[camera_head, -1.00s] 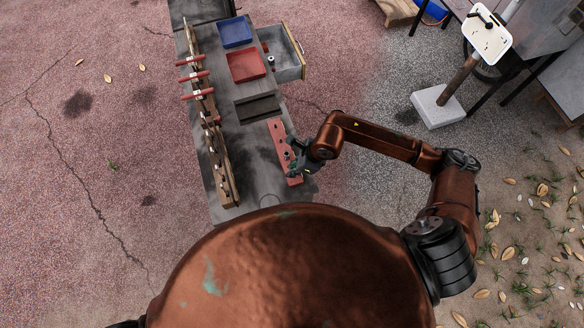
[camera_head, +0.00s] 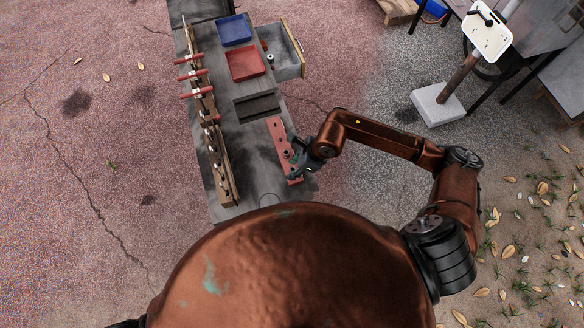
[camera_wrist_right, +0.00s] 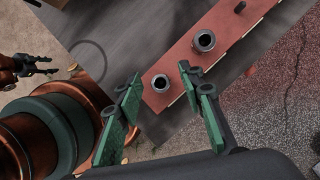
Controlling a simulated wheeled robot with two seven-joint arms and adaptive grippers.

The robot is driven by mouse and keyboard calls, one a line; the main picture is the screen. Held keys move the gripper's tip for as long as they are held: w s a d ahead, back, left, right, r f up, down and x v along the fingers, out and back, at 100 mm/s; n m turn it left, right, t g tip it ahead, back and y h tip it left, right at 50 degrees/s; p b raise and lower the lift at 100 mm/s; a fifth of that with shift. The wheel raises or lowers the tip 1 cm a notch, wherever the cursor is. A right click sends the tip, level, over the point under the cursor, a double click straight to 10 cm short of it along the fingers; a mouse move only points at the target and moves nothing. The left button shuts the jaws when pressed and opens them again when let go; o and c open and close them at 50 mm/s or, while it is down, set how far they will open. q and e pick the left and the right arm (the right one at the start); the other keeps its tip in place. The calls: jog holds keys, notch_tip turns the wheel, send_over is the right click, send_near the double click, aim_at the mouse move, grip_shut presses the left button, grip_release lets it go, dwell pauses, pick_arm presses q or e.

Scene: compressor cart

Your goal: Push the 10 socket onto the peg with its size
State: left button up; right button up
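A red peg strip (camera_head: 277,133) lies along the right edge of the grey cart top. In the right wrist view the strip (camera_wrist_right: 179,67) bears two dark metal ring-shaped sockets, a near one (camera_wrist_right: 160,83) and a larger one (camera_wrist_right: 204,41), plus a thin bare peg (camera_wrist_right: 240,7). No size marks are readable. My right gripper (camera_head: 291,161) is over the strip's near end. In its wrist view the green-padded fingers (camera_wrist_right: 162,80) are apart, with the near socket seen between the tips and nothing gripped. My left gripper (camera_wrist_right: 36,67) shows small at the left of that view; its opening is unclear.
A blue tray (camera_head: 234,30), a red tray (camera_head: 245,63) and a dark slotted block (camera_head: 257,107) stand on the cart. A wooden rack (camera_head: 223,166) with red-handled tools runs along the left. An open drawer (camera_head: 290,70) sticks out right.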

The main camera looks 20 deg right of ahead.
jog(key=v, duration=1.1)
